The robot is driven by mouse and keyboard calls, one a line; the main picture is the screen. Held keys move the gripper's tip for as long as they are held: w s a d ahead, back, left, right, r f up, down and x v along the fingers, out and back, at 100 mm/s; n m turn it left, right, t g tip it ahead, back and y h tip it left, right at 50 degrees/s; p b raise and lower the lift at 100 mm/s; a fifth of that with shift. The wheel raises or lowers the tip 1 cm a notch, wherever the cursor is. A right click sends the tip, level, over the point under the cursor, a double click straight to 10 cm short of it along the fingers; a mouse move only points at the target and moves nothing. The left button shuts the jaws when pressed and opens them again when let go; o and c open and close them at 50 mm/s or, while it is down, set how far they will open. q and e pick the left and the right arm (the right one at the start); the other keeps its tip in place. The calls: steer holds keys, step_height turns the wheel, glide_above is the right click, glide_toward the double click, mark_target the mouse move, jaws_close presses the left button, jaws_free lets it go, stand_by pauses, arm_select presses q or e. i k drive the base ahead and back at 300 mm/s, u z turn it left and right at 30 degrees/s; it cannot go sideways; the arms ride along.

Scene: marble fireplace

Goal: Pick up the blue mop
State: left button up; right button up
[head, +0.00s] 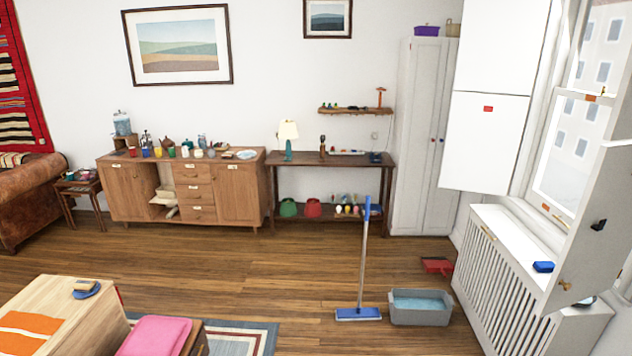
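The blue mop (363,255) stands nearly upright on the wooden floor, right of centre in the head view. It has a blue grip at the top, a pale shaft and a flat blue head (358,314) resting on the floor. Its top overlaps the dark console table behind it in the picture. A grey tub (420,318) with blue contents sits just right of the mop head, a small gap apart. Neither of my grippers shows in the head view.
A red dustpan (437,265) lies behind the tub. A white radiator cover (500,290) stands at the right, with an open white panel (598,225) above it. A wooden chest (95,330) and pink cushion (155,336) are at front left. The floor left of the mop is clear.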

mark_target(358, 313)
steer(key=z, duration=0.15)
steer(key=i, duration=2)
steer(key=z, duration=0.35)
steer(key=i, duration=1.65)
steer(key=z, duration=0.2)
